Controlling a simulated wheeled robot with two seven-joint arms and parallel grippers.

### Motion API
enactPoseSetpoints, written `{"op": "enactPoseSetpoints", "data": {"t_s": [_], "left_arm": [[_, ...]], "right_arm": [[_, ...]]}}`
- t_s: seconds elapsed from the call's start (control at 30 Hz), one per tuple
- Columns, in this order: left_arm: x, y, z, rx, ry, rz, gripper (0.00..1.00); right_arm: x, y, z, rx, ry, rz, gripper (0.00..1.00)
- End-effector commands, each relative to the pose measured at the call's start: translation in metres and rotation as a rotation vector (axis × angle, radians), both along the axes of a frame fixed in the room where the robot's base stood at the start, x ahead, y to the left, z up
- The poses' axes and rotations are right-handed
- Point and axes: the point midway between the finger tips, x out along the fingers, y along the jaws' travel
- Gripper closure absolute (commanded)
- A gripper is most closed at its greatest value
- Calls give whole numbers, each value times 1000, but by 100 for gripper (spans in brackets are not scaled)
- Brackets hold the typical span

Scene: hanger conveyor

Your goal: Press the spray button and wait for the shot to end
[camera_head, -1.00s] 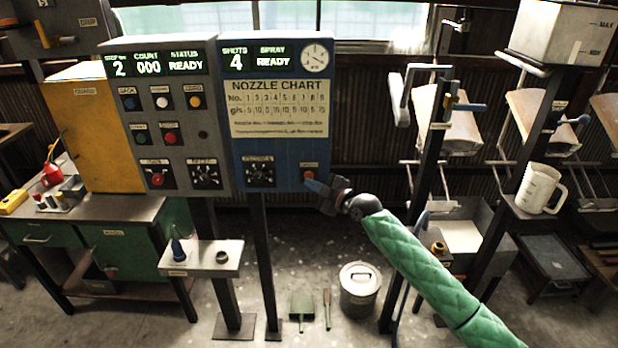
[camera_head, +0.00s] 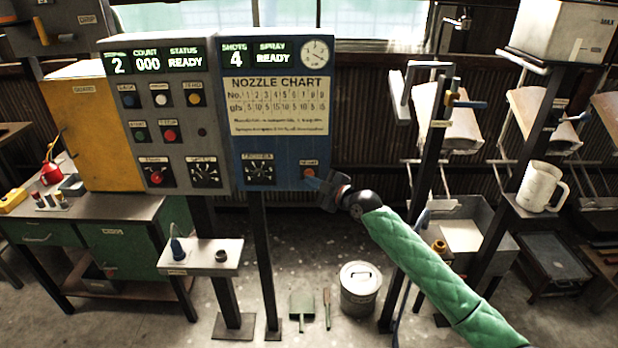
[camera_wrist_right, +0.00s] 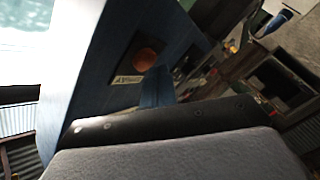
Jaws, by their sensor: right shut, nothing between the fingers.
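The spray button is an orange-red round button (camera_head: 309,172) at the lower right of the blue panel (camera_head: 285,150). It also shows in the right wrist view (camera_wrist_right: 147,57) above a small label plate. The panel display (camera_head: 257,58) reads SHOTS 4 and SPRAY READY. My left gripper is not in view.
A grey panel (camera_head: 190,110) with several buttons and dials stands left of the blue one. A small shelf (camera_head: 215,262) sits below. A black post (camera_head: 428,170) with hooks stands to the right. A lidded bucket (camera_head: 359,290) is on the floor.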

Motion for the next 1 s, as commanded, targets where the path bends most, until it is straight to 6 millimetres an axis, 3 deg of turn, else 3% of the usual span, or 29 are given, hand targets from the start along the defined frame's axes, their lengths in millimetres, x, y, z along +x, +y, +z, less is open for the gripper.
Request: {"op": "enactPoseSetpoints", "data": {"t_s": [1.0], "left_arm": [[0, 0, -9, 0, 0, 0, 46]], "right_arm": [[6, 0, 0, -1, -1, 0, 100]]}}
